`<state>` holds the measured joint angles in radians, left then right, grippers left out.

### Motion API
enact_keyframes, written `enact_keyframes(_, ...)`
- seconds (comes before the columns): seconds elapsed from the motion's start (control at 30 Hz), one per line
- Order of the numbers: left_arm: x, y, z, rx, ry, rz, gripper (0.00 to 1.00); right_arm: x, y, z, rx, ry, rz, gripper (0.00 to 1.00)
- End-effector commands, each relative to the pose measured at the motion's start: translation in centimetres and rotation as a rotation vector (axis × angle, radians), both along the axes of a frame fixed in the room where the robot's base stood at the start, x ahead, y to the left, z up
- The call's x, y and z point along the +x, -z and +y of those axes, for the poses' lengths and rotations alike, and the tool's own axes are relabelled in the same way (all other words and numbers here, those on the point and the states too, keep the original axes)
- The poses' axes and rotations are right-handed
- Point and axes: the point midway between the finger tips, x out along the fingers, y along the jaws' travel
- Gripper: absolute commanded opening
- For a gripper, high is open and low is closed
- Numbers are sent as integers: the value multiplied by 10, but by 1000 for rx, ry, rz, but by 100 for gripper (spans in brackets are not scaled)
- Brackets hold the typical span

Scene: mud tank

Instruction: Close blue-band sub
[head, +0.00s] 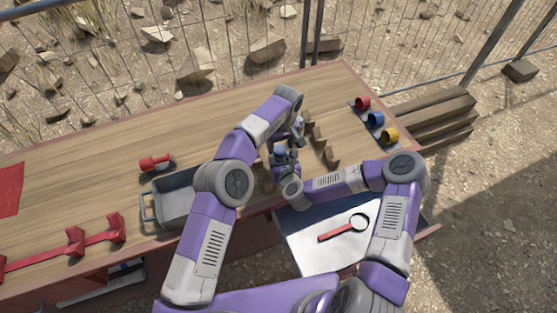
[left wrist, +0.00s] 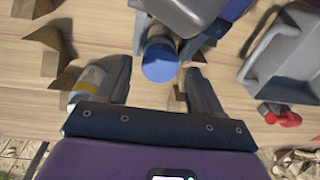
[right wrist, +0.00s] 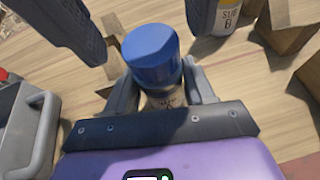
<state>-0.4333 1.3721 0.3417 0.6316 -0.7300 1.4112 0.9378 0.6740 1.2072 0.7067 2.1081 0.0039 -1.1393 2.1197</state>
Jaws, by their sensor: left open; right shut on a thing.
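The blue-band sub is a small upright cylinder with a pale, printed body (right wrist: 165,100) and a wide blue top (right wrist: 150,45). The blue top also shows in the left wrist view (left wrist: 160,62). My right gripper (right wrist: 160,82) is shut on the pale body, just below the blue top. My left gripper (left wrist: 158,75) is open, with its fingers on either side of the blue top and apart from it. Whether the blue top is fully seated cannot be told. In the head view the arms mostly hide the sub.
Another labelled sub (right wrist: 222,15) with a yellow band stands close by, among wooden blocks (head: 331,156). A grey tray (head: 173,205) and a red tool (head: 156,162) lie left. Red (head: 362,103), blue (head: 375,120) and yellow (head: 390,136) cups sit right. A magnifier (head: 345,229) lies in front.

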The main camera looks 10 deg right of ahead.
Motion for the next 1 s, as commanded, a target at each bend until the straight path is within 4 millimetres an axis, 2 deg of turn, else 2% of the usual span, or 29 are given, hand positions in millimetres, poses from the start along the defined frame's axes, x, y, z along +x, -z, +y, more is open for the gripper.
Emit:
enact_keyframes(0.1,0,14,1,2,0,2,66,0,0,0,0,1,0,0)
enact_keyframes(0.2,1,19,1,1,0,0,66,0,0,0,0,1,0,0)
enact_keyframes(0.5,1,20,1,1,0,0,66,0,0,0,0,1,-1,0)
enact_keyframes(0.9,1,20,1,1,0,0,8,0,0,0,0,1,-1,0)
enact_keyframes(1.0,1,20,1,2,19,2,8,0,0,0,0,1,-1,0)
